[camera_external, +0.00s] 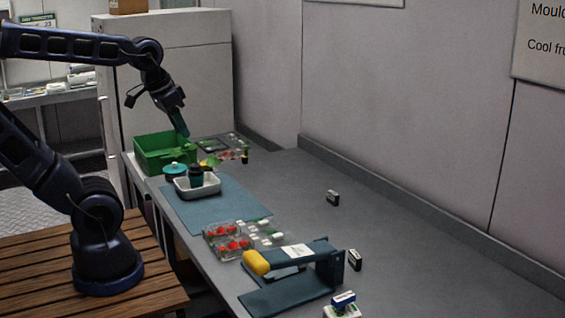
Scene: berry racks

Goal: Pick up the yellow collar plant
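My gripper (180,123) points down above the far left part of the bench, over the right side of the green crate. The view is too small and side-on to show whether its fingers are apart. A small yellow and green item (210,161) lies on the bench just right of the crate, below and to the right of my gripper and apart from it. It may be the yellow collar plant, but its collar cannot be made out. It is partly hidden behind a dark container.
The green crate (150,163) stands at the bench's far left. A white tray (197,190) holding the dark container (196,174) sits on a blue mat (237,205), beside a teal-lidded pot (175,169). Red berry punnets (228,243) and a yellow-handled sealer (300,262) are nearer. The bench's right side is mostly clear.

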